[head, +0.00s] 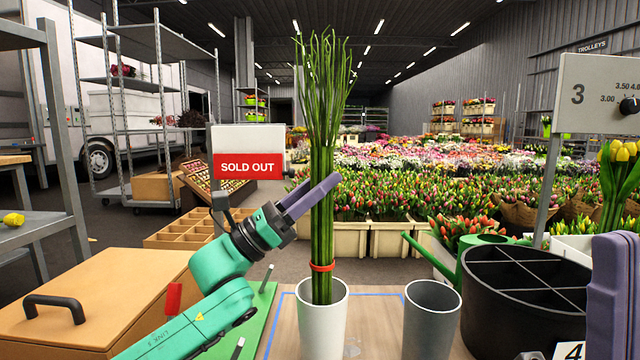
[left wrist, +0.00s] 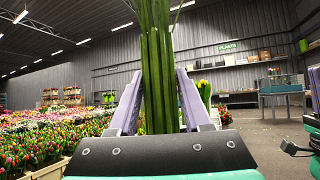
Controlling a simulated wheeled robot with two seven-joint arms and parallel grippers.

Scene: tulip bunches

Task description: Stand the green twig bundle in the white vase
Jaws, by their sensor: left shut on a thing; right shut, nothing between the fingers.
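The green twig bundle (head: 322,215) stands nearly upright, with a red band (head: 322,267) low on it and loose tips fanning out at the top. My left gripper (head: 322,195) is shut on its middle; the left wrist view also shows the bundle (left wrist: 158,80) between the two purple fingers (left wrist: 155,105). The white vase (head: 322,330) stands upright on the table below. The bundle's lower end is at the vase's mouth, inside the rim in the picture; how deep it reaches is hidden. My right gripper (head: 613,295) is shut and empty at the right edge, partly out of frame.
A grey vase (head: 432,325) stands right of the white one. Further right are a black divided bucket (head: 525,300), a green watering can (head: 468,258) and a number card (head: 570,351). A wooden box (head: 100,290) and a SOLD OUT sign (head: 248,165) are at left.

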